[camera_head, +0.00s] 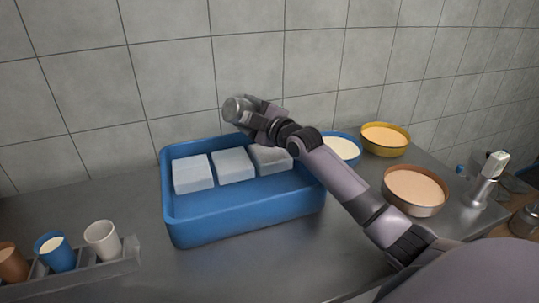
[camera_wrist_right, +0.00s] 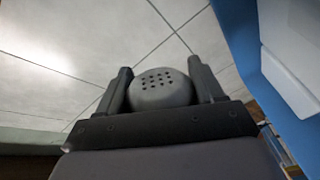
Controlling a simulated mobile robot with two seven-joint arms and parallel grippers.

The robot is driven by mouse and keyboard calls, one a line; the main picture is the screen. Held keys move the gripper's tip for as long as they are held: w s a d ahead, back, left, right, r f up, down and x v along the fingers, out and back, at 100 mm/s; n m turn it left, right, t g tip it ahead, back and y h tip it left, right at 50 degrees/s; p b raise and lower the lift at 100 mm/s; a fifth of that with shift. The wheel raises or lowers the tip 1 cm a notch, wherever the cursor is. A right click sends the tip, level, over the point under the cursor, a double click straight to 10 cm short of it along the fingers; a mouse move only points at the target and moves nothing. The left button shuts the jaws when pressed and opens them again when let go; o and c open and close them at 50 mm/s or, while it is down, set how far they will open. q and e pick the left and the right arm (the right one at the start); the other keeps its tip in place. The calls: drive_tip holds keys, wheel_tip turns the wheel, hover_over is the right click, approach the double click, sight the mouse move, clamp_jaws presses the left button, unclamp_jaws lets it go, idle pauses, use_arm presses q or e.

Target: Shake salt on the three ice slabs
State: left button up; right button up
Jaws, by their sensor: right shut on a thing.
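My right gripper (camera_head: 252,112) is shut on a grey metal salt shaker (camera_head: 234,109), held in the air above the back of the blue tray (camera_head: 245,216). In the right wrist view the shaker (camera_wrist_right: 161,92) sits between the two fingers, its perforated cap in sight. Three pale ice slabs lie in a row in the tray: the left slab (camera_head: 193,174), the middle slab (camera_head: 233,166) and the right slab (camera_head: 268,160). The arm partly covers the right slab. The shaker is apart from the slabs. No salt grains can be made out. My left gripper is not in view.
Bowls stand right of the tray: blue (camera_head: 343,149), yellow (camera_head: 385,139) and brown (camera_head: 414,190). A rack (camera_head: 90,283) with cups is at the front left. The tiled wall (camera_head: 180,60) rises close behind the tray. Bare counter (camera_head: 330,255) lies in front.

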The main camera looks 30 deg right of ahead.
drive_tip(key=w+a+p, duration=0.1)
drive_tip(key=a+p, duration=0.1)
drive_tip(key=a, duration=0.5)
drive_tip(key=shift+w+a+p, duration=0.15)
drive_tip(key=shift+w+p, duration=0.15)
drive_tip(key=shift+p, duration=0.05)
idle(0.7)
drive_tip(key=shift+r, duration=0.1)
